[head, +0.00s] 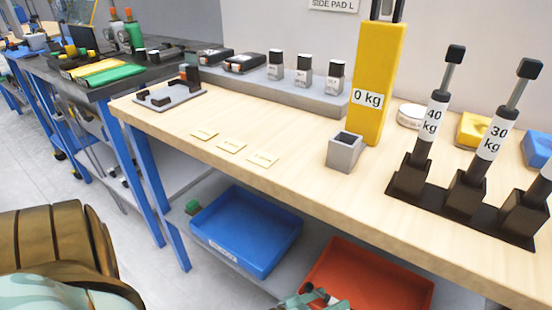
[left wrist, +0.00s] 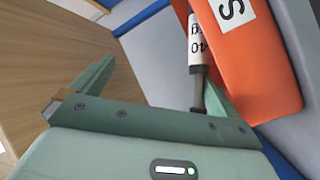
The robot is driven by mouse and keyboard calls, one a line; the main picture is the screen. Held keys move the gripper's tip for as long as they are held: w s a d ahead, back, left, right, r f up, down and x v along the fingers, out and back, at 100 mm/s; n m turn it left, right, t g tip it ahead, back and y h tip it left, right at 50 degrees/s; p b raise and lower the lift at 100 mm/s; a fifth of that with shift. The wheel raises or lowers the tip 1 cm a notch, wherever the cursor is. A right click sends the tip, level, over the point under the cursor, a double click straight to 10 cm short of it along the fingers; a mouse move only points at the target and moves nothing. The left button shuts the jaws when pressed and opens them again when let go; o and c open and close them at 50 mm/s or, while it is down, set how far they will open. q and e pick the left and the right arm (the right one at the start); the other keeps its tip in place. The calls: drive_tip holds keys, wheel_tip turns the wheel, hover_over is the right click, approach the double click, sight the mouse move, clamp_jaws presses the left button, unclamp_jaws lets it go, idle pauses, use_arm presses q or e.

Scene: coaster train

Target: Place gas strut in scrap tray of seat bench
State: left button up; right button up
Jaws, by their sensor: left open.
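A gas strut marked 40 kg (left wrist: 195,45) shows in the left wrist view, in front of or beside an orange tray (left wrist: 268,82) whose label shows an S. Its thin rod end drops behind my gripper's crossbar. My left gripper (left wrist: 150,92) is open, with the strut nearer its right finger; I cannot tell if they touch. In the head view the left gripper (head: 315,298) is at the bottom edge by the orange-red tray (head: 398,284) on the lower shelf. Upright struts marked 40 kg (head: 433,115) and 30 kg (head: 491,138) stand in black holders. My right gripper is not in view.
On the bench top (head: 290,190) stand a yellow 0 kg block (head: 378,75), a grey square holder (head: 343,155) and several paper labels. The bench's front edge overhangs the trays.

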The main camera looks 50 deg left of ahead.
use_arm(q)
drive_tip(key=p+v, duration=0.3)
drive_tip(key=v, duration=1.2)
drive_tip(key=shift+p, duration=0.35)
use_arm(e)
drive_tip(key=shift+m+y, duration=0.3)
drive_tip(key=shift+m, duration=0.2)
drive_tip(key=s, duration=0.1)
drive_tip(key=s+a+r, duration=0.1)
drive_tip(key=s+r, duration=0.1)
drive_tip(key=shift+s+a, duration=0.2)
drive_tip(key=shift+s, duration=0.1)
use_arm(q)
drive_tip(key=shift+s+r, duration=0.1)
drive_tip(key=shift+s, duration=0.05)
